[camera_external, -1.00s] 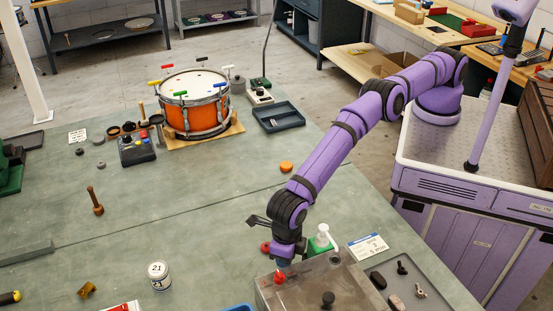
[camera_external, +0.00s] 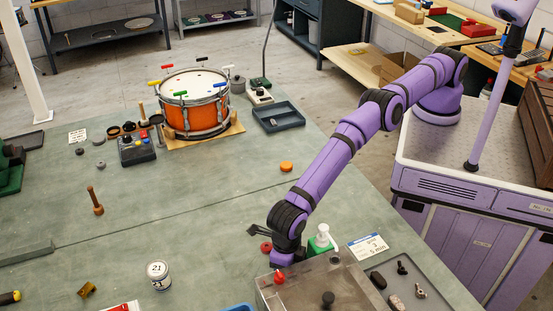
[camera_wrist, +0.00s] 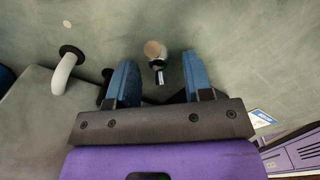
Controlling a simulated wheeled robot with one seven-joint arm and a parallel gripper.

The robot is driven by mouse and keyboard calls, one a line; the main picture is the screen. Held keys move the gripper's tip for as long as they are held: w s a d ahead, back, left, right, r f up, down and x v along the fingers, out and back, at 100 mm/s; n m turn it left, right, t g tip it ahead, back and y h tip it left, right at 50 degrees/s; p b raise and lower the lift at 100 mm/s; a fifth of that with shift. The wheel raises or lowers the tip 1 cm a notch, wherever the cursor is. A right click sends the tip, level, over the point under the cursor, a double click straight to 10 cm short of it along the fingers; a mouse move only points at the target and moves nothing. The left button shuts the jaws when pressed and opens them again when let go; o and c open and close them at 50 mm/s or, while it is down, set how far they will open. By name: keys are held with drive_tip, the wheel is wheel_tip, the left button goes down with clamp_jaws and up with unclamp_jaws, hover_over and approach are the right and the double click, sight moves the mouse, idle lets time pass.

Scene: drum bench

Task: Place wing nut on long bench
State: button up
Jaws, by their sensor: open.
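The long bench (camera_external: 190,225) is a grey-green top filling most of the outside view. Its surface also shows in the wrist view (camera_wrist: 230,50). A small pale wing-shaped piece (camera_external: 420,291), which looks like a wing nut, lies in a grey tray at the lower right; a dark piece of similar shape (camera_external: 401,268) lies near it. My gripper (camera_external: 282,260) is over the bench beside a metal box, left of that tray. In the wrist view its blue fingers (camera_wrist: 160,65) stand apart, with a small tan-topped object (camera_wrist: 154,50) seen between them. I cannot tell whether they touch it.
The metal box (camera_external: 310,285) with red and black knobs stands close to my gripper. An orange drum (camera_external: 195,105) stands farther back. The bench's middle is mostly clear.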

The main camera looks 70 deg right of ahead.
wheel_tip(320, 180, up, 12)
drive_tip(key=shift+r, duration=0.15)
idle(0.4)
